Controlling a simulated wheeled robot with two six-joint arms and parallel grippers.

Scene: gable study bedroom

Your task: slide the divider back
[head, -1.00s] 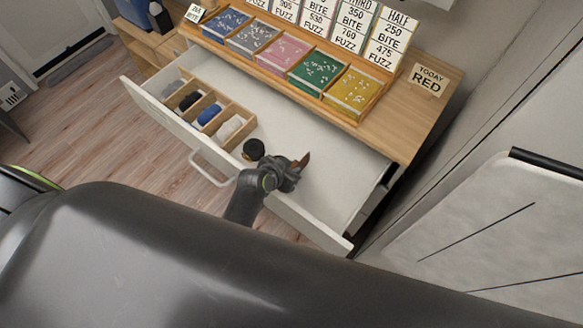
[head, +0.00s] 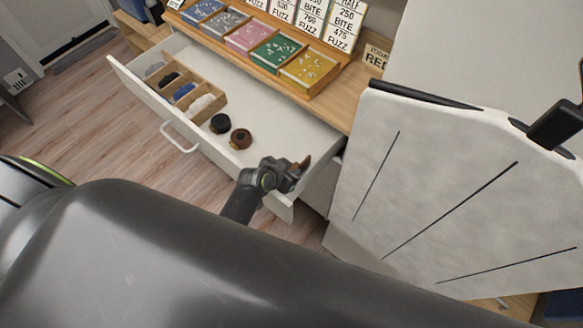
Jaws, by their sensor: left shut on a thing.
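The drawer (head: 148,92) stands pulled out below a wooden top. In its left part is a wooden divider (head: 222,93) with several compartments holding grey, black, blue and white rolled items. A black round item (head: 220,123) and a brown round item (head: 240,138) lie on the drawer floor to the right of it. My left gripper (head: 297,173) is at the drawer's right front end, apart from the divider and round items. It is shut on a small reddish-brown thing (head: 304,163), mostly hidden by the fingers. My right gripper is not in view.
Several coloured boxes (head: 276,54) and sign cards (head: 311,15) stand on the wooden top. A large white panel (head: 440,170) with dark lines fills the right side, close to my left gripper. The drawer's handle (head: 177,136) sticks out in front. Wooden floor is open at left.

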